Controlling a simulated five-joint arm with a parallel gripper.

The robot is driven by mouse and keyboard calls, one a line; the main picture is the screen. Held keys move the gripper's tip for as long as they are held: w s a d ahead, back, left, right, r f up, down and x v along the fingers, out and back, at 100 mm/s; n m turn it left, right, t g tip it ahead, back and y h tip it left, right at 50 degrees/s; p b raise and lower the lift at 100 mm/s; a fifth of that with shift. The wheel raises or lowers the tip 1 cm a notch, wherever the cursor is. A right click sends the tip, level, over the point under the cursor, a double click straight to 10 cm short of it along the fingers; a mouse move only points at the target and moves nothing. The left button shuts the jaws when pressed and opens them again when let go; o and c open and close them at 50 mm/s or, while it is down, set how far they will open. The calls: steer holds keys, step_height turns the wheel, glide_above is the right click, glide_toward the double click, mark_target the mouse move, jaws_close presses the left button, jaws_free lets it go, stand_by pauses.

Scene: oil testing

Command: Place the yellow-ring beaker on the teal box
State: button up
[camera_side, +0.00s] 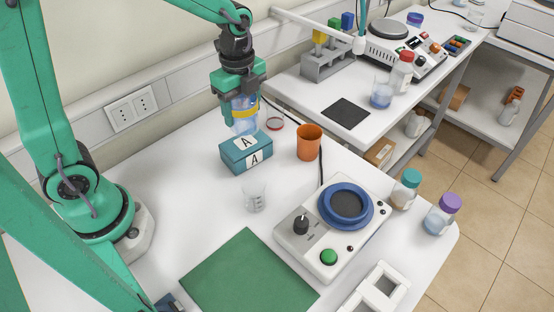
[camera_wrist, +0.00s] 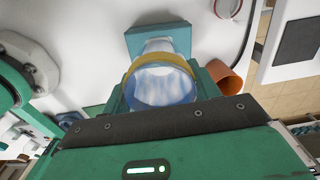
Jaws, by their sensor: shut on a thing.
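The yellow-ring beaker (camera_side: 243,124) is clear with a yellow band and a bluish tint inside. My gripper (camera_side: 242,105) is shut on it and holds it upright. The teal box (camera_side: 246,155) with "A" labels stands on the white table, right below the beaker. The beaker's base overlaps the box's back edge in the side view; I cannot tell whether they touch. In the wrist view the beaker (camera_wrist: 160,84) sits between the fingers, with part of the teal box (camera_wrist: 150,38) showing beyond it. The near side of the beaker is hidden by the gripper body there.
An orange cup (camera_side: 309,142) stands just right of the box, with a red-rimmed dish (camera_side: 275,124) behind. A small clear beaker (camera_side: 255,197) stands in front. A hotplate device (camera_side: 333,225) and a green mat (camera_side: 248,275) fill the front; bottles (camera_side: 406,189) stand at the right edge.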

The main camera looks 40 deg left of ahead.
mark_target(243, 121)
steer(key=shift+f, duration=1.85)
steer(key=shift+f, duration=0.15)
steer(key=o, duration=1)
step_height(243, 121, up, 12)
steer(key=shift+r, duration=0.2)
steer(key=shift+s, duration=0.1)
